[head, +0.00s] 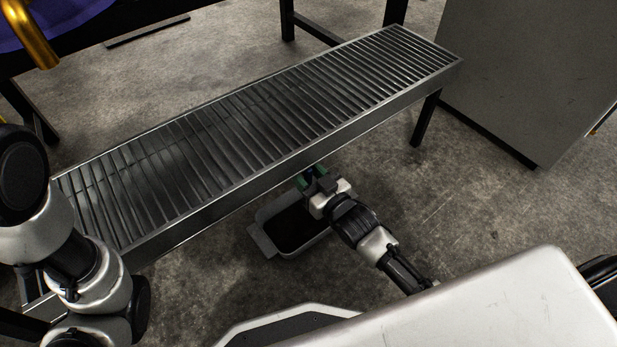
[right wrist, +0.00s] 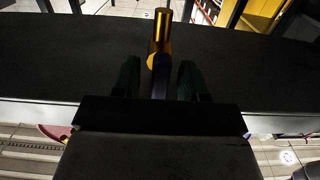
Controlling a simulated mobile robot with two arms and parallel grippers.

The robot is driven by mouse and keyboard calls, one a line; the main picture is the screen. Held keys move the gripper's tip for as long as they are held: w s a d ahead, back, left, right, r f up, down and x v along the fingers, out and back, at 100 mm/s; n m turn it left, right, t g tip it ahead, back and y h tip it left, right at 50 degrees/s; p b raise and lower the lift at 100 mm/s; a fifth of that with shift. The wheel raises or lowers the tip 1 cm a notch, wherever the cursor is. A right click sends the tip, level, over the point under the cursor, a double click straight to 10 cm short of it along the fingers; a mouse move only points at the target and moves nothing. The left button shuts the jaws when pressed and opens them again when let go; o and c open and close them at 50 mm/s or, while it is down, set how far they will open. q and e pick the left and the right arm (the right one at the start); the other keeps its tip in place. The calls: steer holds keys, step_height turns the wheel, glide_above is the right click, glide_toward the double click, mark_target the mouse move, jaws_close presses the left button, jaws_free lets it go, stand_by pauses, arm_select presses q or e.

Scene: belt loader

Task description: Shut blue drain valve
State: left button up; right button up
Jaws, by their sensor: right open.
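My right gripper (head: 312,176) is at the near edge of the roller conveyor, above a drip tray, with its green fingers apart. In the right wrist view, a blue handle (right wrist: 160,84) lies between the open fingers (right wrist: 157,80). It meets a brass valve body or pipe (right wrist: 161,38) just beyond the fingertips. I cannot tell whether either finger touches the handle. In the head view only a small blue patch (head: 309,172) shows between the fingers, and the brass part is hidden. My left arm is at the left, but its gripper is out of view.
The roller conveyor (head: 240,115) runs diagonally across the head view. A grey tray (head: 262,241) with a dark inside stands on the floor below my right gripper. A brass pipe (head: 29,35) shows at the top left. A grey cabinet (head: 530,75) stands at the right.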

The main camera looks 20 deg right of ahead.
steer(key=shift+c, duration=0.3)
jaws_close()
steer(key=shift+r, duration=0.1)
